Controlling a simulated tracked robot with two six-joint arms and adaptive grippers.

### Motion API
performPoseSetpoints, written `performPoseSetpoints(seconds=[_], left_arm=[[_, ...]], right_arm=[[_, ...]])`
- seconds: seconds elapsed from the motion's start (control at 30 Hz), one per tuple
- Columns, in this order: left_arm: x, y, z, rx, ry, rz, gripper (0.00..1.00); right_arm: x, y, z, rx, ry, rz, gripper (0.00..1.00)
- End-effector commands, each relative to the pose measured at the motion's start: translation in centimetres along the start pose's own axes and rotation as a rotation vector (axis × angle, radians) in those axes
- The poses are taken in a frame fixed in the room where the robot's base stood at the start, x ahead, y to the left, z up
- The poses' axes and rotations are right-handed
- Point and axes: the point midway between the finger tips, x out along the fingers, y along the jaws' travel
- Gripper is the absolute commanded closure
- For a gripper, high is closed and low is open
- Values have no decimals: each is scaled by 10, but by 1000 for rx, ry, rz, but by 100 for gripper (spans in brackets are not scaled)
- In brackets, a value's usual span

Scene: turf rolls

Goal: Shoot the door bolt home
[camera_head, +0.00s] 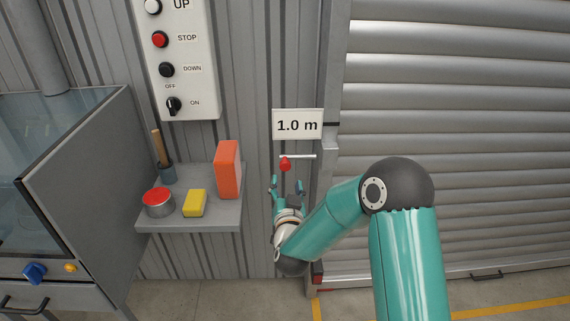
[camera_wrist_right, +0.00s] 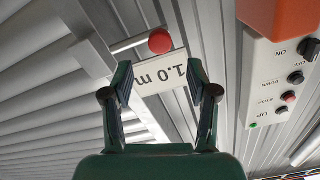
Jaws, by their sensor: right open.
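The door bolt is a thin pale rod (camera_head: 301,156) with a red knob (camera_head: 285,164) at its left end. It lies level beside the door frame, below the white "1.0 m" sign (camera_head: 297,124). My right gripper (camera_head: 287,185) is open and empty, just below the knob in the head view. In the right wrist view the red knob (camera_wrist_right: 160,41) shows beyond and between the open fingers (camera_wrist_right: 163,85), apart from them. Whether the rod's tip sits inside the door frame is too small to tell. My left gripper is not in view.
A shelf (camera_head: 187,225) left of the gripper holds an orange box (camera_head: 228,169), a yellow block (camera_head: 194,203), a red-topped tin (camera_head: 158,202) and a brush in a cup (camera_head: 167,172). A control panel (camera_head: 180,60) hangs above. The roller door (camera_head: 460,130) is at right.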

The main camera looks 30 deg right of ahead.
Motion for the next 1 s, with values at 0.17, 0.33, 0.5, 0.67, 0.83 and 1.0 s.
performPoseSetpoints(seconds=[0.17,0.33,0.5,0.67,0.83,1.0], left_arm=[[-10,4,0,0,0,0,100],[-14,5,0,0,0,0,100],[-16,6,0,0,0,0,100],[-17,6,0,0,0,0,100],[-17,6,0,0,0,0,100],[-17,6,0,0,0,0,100]], right_arm=[[40,0,-2,-1,1,3,41],[68,0,0,-1,0,0,41],[84,-1,1,-1,-2,-1,41],[90,-1,1,-1,-1,-2,41],[90,-1,1,-1,-2,-2,41],[90,-1,1,-1,-2,-2,60]])
